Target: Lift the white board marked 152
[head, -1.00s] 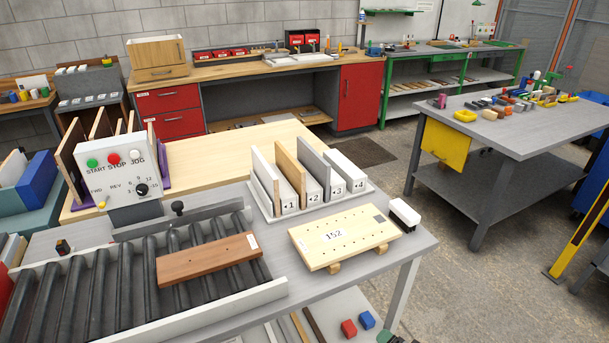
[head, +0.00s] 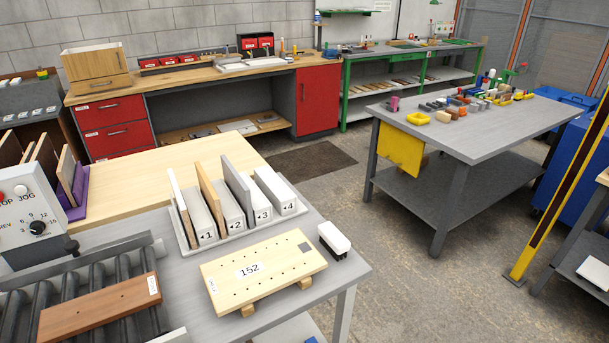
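The board marked 152 (head: 265,282) lies flat on the grey table (head: 190,323) in the lower middle of the head view. It looks pale wood-yellow rather than pure white, with rows of small holes, a white oval label reading 152 and a grey square at its far right corner. It rests on two small wooden blocks (head: 300,284), so its front edge stands a little above the table. Neither of my grippers shows in the head view.
A rack (head: 246,232) with upright boards and blocks marked 1 to 4 stands just behind the board. A white-topped brush-like block (head: 334,237) sits to its right. A brown board (head: 95,308) lies on the rollers (head: 17,310) at left. Open floor (head: 420,290) lies to the right.

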